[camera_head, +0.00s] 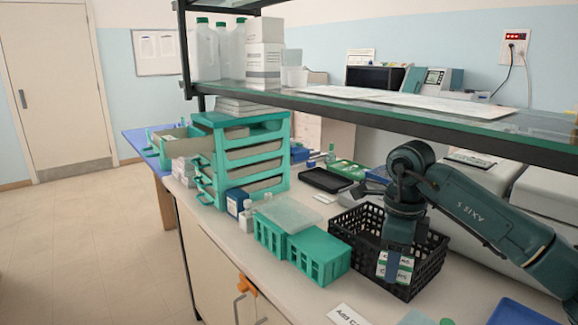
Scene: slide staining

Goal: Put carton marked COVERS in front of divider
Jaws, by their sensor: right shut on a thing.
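My right arm comes in from the right, and its gripper (393,264) points down over the near right part of a black mesh basket (348,246). The gripper is shut on a small white and green carton (405,276). A finger covers the middle of the carton's lettering, so I cannot read the marking in full. The carton looks upright at the basket's near wall; I cannot tell whether it touches the floor of the basket. No divider can be made out clearly; the gripper and mesh hide much of the basket's inside. My left gripper is not in view.
Teal racks (318,262) stand just left of the basket, with a teal drawer unit (205,155) behind them. A glass shelf (350,104) crosses above the bench. A lettered white card (346,315) lies at the front edge. A black tray (326,180) lies behind the basket.

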